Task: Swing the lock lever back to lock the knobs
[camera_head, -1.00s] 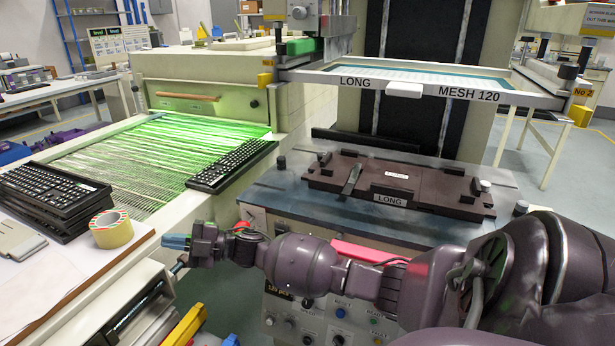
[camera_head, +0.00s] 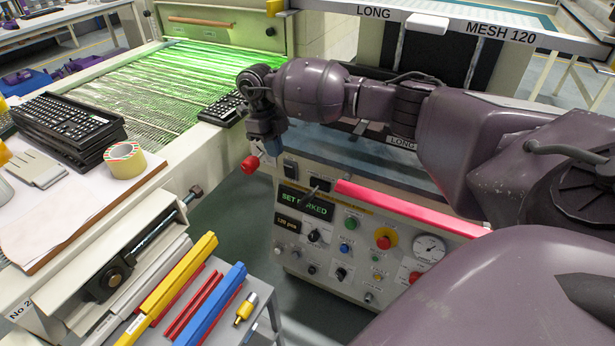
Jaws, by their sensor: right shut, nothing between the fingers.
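My right gripper (camera_head: 271,150) is shut and empty. It points down at the left front corner of the printing machine, beside a white dial plate (camera_head: 257,149). A red knob (camera_head: 250,163) sticks out at that corner, just left of and below the fingertips. I cannot tell whether this knob belongs to the lock lever, or whether the gripper touches it. My left gripper is not in view.
The front control panel (camera_head: 325,262) has a display, buttons, switches and a gauge (camera_head: 429,248). A pink-red bar (camera_head: 405,208) runs along its top. Stacked keyboards (camera_head: 66,122) and a tape roll (camera_head: 125,160) lie on the left bench. Coloured bars (camera_head: 212,302) lie lower down.

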